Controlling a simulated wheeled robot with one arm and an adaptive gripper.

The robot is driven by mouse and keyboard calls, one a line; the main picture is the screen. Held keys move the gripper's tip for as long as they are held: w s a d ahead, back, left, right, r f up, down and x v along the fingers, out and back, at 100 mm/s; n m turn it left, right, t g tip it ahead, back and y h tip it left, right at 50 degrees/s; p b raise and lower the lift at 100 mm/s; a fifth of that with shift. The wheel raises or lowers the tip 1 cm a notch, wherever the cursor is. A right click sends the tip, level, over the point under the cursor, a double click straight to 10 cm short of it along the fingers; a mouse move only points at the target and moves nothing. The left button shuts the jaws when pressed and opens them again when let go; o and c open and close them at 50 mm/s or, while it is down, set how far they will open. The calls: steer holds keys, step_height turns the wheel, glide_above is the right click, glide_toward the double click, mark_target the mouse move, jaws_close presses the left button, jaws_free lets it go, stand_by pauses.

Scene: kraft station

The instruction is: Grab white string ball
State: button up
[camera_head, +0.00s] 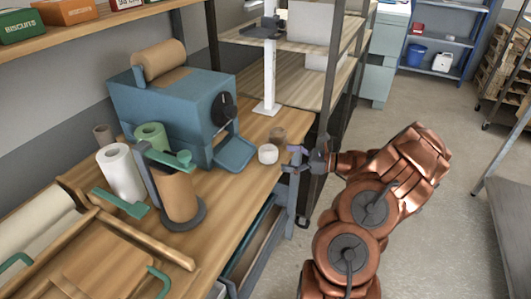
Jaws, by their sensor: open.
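The white string ball (268,154), a small white spool shape, sits on the wooden bench (228,205) near its right edge. A brown string ball (278,136) stands just behind it, close or touching. My gripper (291,159) is at the bench edge, just right of the white ball, with its fingers pointing left toward it. The gripper is open and nothing shows between its fingers. There seems to be a small gap between the fingertips and the white ball.
A blue dispenser machine (165,110) with a blue tray (235,153) stands left of the balls. A brown roll on a dark stand (178,195), a white roll (121,172) and a green roll (150,135) stand further left. A shelf post (326,120) rises behind my gripper.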

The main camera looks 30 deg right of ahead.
mark_target(268, 153)
steer(key=x, duration=0.1)
steer(key=p+x, duration=0.1)
steer(key=x, duration=0.1)
steer(key=r+p+x, duration=0.1)
steer(key=x, duration=0.1)
steer(key=shift+w+a, duration=0.1)
steer(key=shift+w, duration=0.2)
steer(key=shift+w+a+f, duration=0.15)
steer(key=shift+w+a, duration=0.25)
steer(key=shift+c, duration=0.2)
steer(key=c, duration=1.2)
steer(key=shift+c, duration=0.2)
